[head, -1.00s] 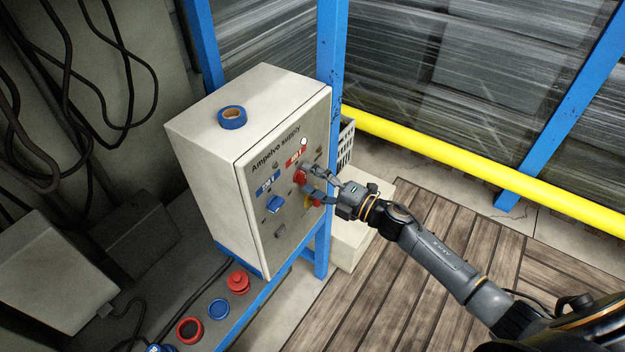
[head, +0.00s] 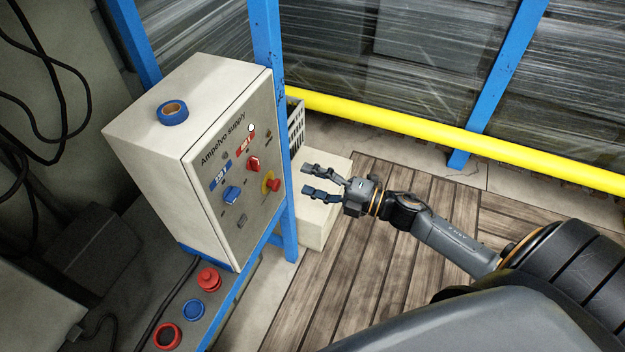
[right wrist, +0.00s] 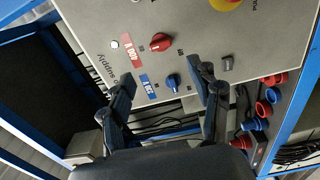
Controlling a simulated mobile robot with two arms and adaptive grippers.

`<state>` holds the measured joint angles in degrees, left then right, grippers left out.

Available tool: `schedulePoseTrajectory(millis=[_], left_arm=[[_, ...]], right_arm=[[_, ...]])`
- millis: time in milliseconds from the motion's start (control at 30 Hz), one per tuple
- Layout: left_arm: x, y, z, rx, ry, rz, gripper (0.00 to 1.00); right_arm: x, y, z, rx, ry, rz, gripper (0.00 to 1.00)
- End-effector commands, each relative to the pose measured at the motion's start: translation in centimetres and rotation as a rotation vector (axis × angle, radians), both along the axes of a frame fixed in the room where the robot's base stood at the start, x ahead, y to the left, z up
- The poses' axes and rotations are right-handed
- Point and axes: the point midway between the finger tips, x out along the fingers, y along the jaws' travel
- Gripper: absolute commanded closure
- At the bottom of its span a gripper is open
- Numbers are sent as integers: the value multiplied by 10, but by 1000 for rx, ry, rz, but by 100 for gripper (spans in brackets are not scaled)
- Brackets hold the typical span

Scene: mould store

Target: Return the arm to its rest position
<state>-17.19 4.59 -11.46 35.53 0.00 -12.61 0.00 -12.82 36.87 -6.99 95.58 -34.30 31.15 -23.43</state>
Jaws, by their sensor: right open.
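My right gripper (head: 318,182) is open and empty in the head view, in the air to the right of the supply box's front panel and apart from it. Its two open fingers also show in the right wrist view (right wrist: 165,98), with the panel beyond them. The cream supply box (head: 150,140) stands on a bench. Its panel has a red knob (head: 253,163), a blue knob (head: 232,194) and a red button on a yellow disc (head: 272,184). My right arm comes in from the lower right. My left gripper does not show.
A blue tape roll (head: 172,113) lies on the box. Red and blue connectors (head: 194,309) stand on the bench below. A blue post (head: 268,60) and a yellow rail (head: 400,122) stand behind. A pale block (head: 318,222) is behind my gripper. The wooden slatted floor (head: 385,265) is clear.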

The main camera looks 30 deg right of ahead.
Motion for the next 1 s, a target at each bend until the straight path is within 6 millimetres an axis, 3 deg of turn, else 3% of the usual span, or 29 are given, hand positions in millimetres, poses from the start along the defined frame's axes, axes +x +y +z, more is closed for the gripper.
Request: schedulePoseTrajectory(millis=[433,567,667,767,867,1000], left_arm=[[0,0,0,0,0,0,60],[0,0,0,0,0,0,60],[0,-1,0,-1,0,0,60],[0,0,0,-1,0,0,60],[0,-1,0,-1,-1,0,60],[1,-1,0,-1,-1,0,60]], right_arm=[[0,0,-1,1,2,-2,38],[3,-10,-22,40,64,-60,38],[3,-30,-69,120,194,-179,38],[-8,-52,-137,227,376,-343,38],[-35,-68,-209,330,563,-510,38],[-92,-76,-300,450,812,-729,38]])
